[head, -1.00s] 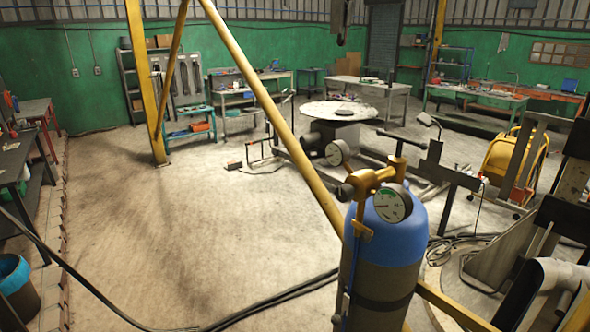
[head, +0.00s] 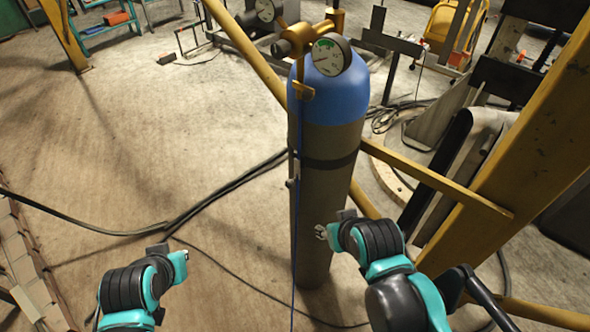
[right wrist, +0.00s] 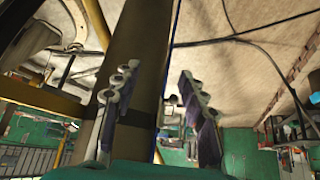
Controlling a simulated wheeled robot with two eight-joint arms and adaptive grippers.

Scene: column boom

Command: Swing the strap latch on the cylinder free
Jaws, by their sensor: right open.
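The gas cylinder (head: 322,215) stands upright in the middle of the head view, grey-brown with a blue shoulder. A dark strap (head: 330,162) goes around its body. A small light fitting (head: 291,183), apparently the latch, sits at the cylinder's left side below the strap. My right gripper (head: 335,228) is at the cylinder's lower right, below the strap. In the right wrist view its fingers (right wrist: 155,95) are apart, with the cylinder (right wrist: 140,65) behind them; contact is unclear. My left gripper (head: 170,256) is left of the cylinder, apart from it; its finger opening is unclear.
A pressure gauge (head: 331,55) and brass valve (head: 300,38) top the cylinder. Yellow beams (head: 435,180) run behind and to its right. Black cables (head: 225,188) lie on the floor at left. The floor left of the cylinder is mostly clear.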

